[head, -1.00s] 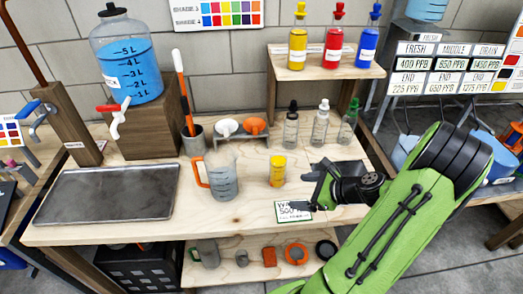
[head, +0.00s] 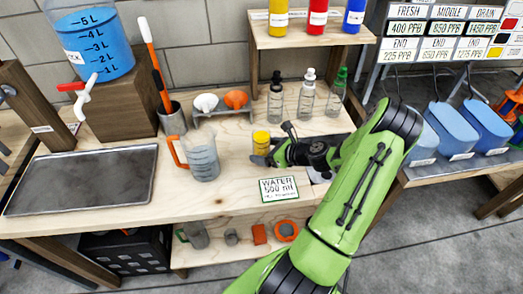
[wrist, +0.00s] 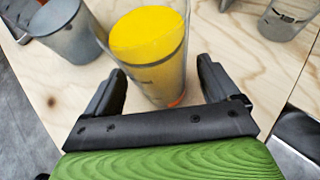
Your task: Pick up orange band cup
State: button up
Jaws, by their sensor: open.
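A clear cup with a yellow fill stands upright on the wooden bench in the head view (head: 261,141). In the wrist view this cup (wrist: 150,45) shows an orange patch low on its side, seemingly its orange band. My gripper (wrist: 161,68) is open, with one dark finger on each side of the cup's lower part. I cannot tell whether either finger touches it. In the head view my gripper (head: 262,160) is low at the cup's near right side, and its fingers partly hide the cup's base.
A measuring jug (head: 203,158) with an orange handle stands left of the cup. Several dropper bottles (head: 306,97) stand behind, right of a small rack with a white and an orange cup (head: 236,99). A water card (head: 279,188) lies in front. A metal tray (head: 80,181) is at left.

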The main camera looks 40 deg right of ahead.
aim_at(262, 128)
jog(key=shift+x, duration=1.1)
jog(key=shift+s, duration=0.1)
jog(key=c, duration=1.3)
jog(key=shift+o, duration=0.2)
jog(key=shift+r, duration=0.1)
jog(key=shift+r+p, duration=1.55)
jog(key=shift+r, duration=3.4)
